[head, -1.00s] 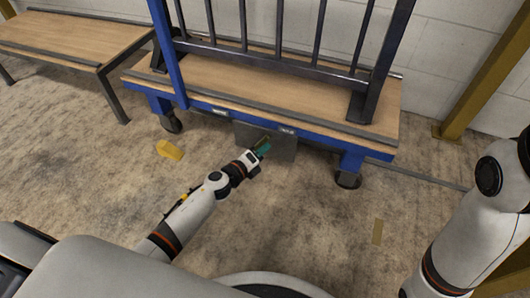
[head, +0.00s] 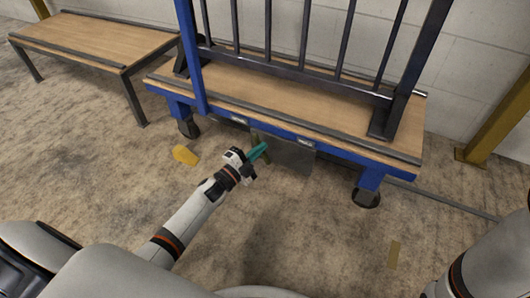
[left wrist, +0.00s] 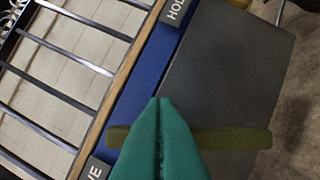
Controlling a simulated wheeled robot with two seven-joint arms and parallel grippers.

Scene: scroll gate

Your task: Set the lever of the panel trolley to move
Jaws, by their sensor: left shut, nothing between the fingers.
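The panel trolley (head: 325,140) has a blue frame, a wooden deck and a dark barred panel. A grey plate (head: 290,152) hangs below its front beam; the plate fills much of the left wrist view (left wrist: 225,75). The lever is an olive bar (left wrist: 235,139) lying across the plate, between a HOLD label (left wrist: 174,12) and a partly cut-off label ending in VE (left wrist: 95,170). My left gripper (head: 262,150) has green fingers, shut and empty. In the left wrist view the fingertips (left wrist: 160,102) overlap the lever's middle; I cannot tell whether they touch it. My right gripper is out of view.
A wooden-topped bench or cart (head: 95,42) stands at the left. A yellow post (head: 500,125) stands at the right. The floor in front of the trolley is mostly clear.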

